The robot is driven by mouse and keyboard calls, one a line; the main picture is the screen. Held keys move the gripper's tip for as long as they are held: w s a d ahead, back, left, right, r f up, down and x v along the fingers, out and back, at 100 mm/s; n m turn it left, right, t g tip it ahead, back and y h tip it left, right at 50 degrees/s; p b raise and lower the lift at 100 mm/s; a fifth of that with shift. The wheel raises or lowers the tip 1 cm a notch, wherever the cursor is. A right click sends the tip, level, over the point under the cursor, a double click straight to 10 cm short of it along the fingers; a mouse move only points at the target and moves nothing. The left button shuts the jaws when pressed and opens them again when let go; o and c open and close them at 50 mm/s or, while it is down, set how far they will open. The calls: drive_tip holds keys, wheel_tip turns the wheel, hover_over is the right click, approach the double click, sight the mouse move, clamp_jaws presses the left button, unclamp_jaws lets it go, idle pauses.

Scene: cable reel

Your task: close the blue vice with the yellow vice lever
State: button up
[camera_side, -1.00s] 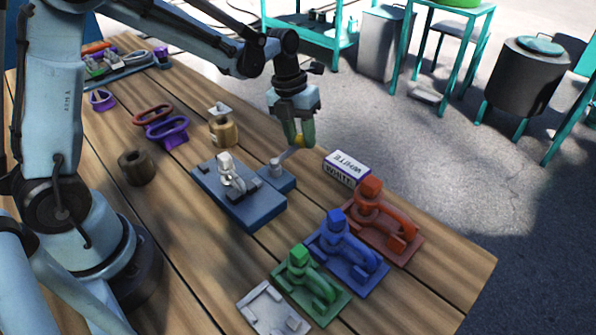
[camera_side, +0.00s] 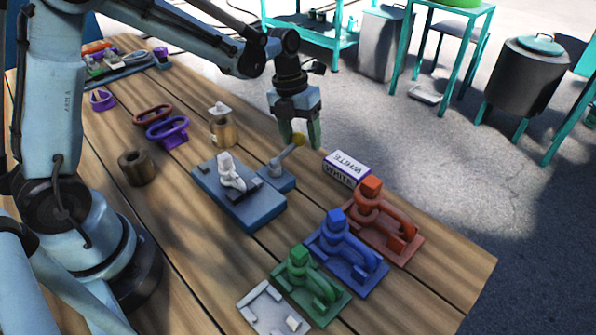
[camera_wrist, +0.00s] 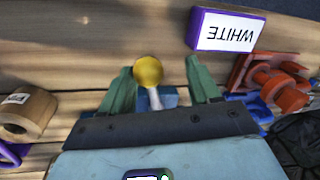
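The blue vice (camera_side: 255,208) lies on the wooden table with a small white part (camera_side: 231,178) on it. A separate-looking blue block at its right end carries the grey lever (camera_side: 284,160). The lever slants up and right to a yellow knob (camera_side: 298,139); the knob also shows in the wrist view (camera_wrist: 148,70). My gripper (camera_side: 300,142) is open above the block, its green fingers apart on either side of the knob. In the wrist view, my gripper (camera_wrist: 161,78) shows gaps beside the knob, which is nearer the left finger. Most of the vice is hidden there.
A box marked WHITE (camera_side: 347,167) stands close right of my gripper. Red (camera_side: 390,235), blue (camera_side: 345,255) and green (camera_side: 310,285) clamp-like fixtures stand in front right. A brown tape roll (camera_side: 222,132) stands behind left, and a brown cylinder (camera_side: 137,168) stands left.

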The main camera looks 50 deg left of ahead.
wheel_tip(320, 180, up, 12)
drive_tip(key=a, duration=0.2)
drive_tip(key=shift+s, duration=0.35)
drive_tip(key=shift+a+f, duration=0.1)
